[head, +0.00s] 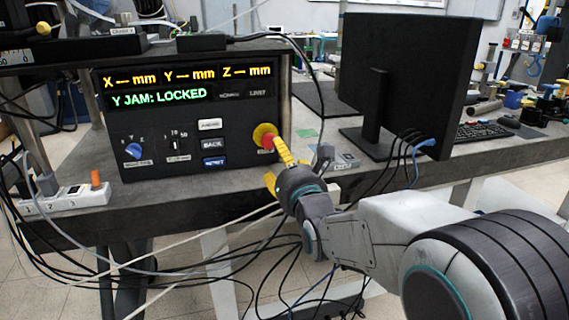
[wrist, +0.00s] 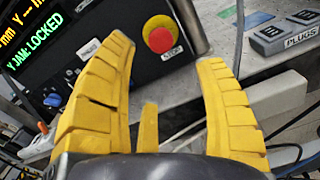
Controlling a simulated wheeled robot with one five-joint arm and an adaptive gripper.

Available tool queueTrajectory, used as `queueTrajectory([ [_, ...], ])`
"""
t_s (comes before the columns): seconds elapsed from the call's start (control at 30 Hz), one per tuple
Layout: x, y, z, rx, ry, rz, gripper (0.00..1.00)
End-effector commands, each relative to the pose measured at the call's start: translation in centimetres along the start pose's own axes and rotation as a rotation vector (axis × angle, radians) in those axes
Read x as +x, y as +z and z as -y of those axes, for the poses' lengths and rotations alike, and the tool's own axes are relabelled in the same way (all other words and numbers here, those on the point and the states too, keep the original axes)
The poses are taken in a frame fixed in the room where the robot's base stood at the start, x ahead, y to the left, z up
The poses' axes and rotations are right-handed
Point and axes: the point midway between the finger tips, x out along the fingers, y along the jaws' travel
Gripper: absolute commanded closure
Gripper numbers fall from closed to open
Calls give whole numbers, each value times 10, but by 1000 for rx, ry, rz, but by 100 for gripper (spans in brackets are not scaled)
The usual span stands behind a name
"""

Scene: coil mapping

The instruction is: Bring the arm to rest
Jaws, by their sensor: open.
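My gripper (head: 277,168) is in front of the lower right corner of a black control box (head: 190,110). In the wrist view its yellow fingers (wrist: 168,75) are spread apart with nothing between them. Beyond them is a red stop button (wrist: 160,40) on a yellow base. In the head view the stop button (head: 266,138) shows just above and left of the fingertips; I cannot tell whether they touch it. My arm (head: 390,225) reaches in from the lower right. The box display (head: 160,97) reads "Y JAM: LOCKED".
A monitor (head: 408,80) stands right of the box, with cables hanging from it. A power strip (head: 65,200) lies at the left. Small grey blocks marked PLUGS (wrist: 283,37) sit on the bench right of my gripper. Several loose cables hang below the bench edge near my arm.

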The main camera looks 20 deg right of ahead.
Motion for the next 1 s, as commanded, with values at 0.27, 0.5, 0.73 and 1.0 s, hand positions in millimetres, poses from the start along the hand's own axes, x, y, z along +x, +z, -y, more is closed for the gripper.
queueTrajectory([
  [0.27,-5,0,0,0,0,1,36],
  [0.5,-5,2,0,8,-1,-2,36],
  [0.73,-17,17,-5,215,-33,-86,36],
  [1.0,-58,39,-10,772,-215,-281,36],
])
